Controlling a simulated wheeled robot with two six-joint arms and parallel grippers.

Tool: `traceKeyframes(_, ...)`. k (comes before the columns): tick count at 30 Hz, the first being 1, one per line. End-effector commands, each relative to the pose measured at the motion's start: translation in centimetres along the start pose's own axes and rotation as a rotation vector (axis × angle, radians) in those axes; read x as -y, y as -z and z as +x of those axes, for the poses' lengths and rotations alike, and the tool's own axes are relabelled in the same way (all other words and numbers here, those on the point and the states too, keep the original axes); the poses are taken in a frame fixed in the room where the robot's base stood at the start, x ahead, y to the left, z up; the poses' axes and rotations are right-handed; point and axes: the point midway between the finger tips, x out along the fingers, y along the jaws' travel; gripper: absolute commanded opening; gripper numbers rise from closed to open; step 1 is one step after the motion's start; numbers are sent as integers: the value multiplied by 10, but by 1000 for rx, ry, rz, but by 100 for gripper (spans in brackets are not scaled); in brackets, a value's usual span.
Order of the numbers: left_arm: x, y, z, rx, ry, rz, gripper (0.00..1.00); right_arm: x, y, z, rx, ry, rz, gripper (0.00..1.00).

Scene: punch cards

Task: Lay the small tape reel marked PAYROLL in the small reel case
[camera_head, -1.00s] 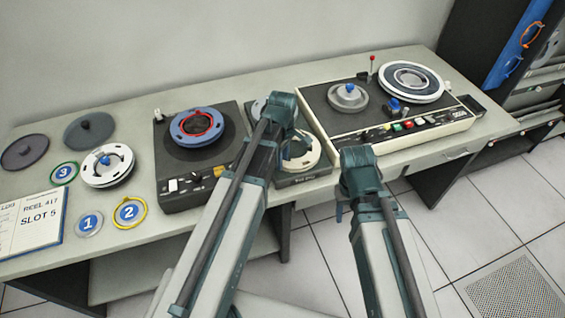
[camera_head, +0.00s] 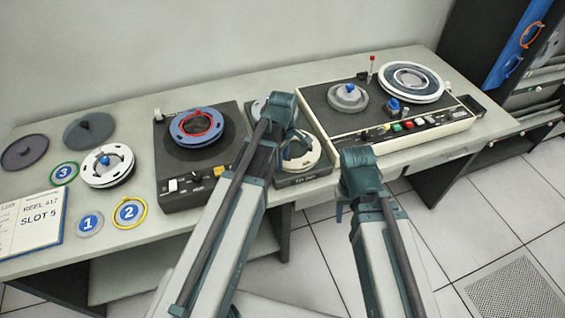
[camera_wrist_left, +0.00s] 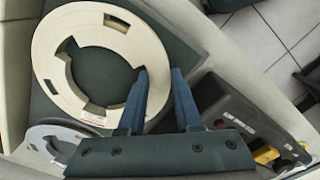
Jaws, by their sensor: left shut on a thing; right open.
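A cream ring-shaped reel (camera_wrist_left: 62,75) with a notched centre hole shows in the left wrist view; its small label is too small to read. My left gripper (camera_wrist_left: 160,92) is shut on its rim. In the head view, the reel (camera_head: 308,158) is partly hidden by my left arm. It lies on or just over a dark green surface of a shallow case (camera_head: 303,179); whether it touches cannot be told. A grey reel (camera_wrist_left: 52,138) lies beside it. My right gripper (camera_head: 340,212) is open, near the table's front edge, its fingers mostly hidden.
A tape deck with a blue reel (camera_head: 185,190) stands left of the case. A larger deck (camera_head: 390,130) with buttons stands right. Further left are a white reel (camera_head: 107,178), dark discs, numbered rings and a log book (camera_head: 30,228). The table's back strip is clear.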

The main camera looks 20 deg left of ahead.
Motion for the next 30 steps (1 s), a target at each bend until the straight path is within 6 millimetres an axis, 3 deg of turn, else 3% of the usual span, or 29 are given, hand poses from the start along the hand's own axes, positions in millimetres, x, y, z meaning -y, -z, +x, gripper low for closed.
traceKeyframes(13, 0, 0, -4, 0, 0, 0, 0, 0, 0, -4, 0, 0, 0, 50)
traceKeyframes(30, 0, 0, -36, 0, 0, 0, 0, -3, -2, -36, 0, 0, 0, 50)
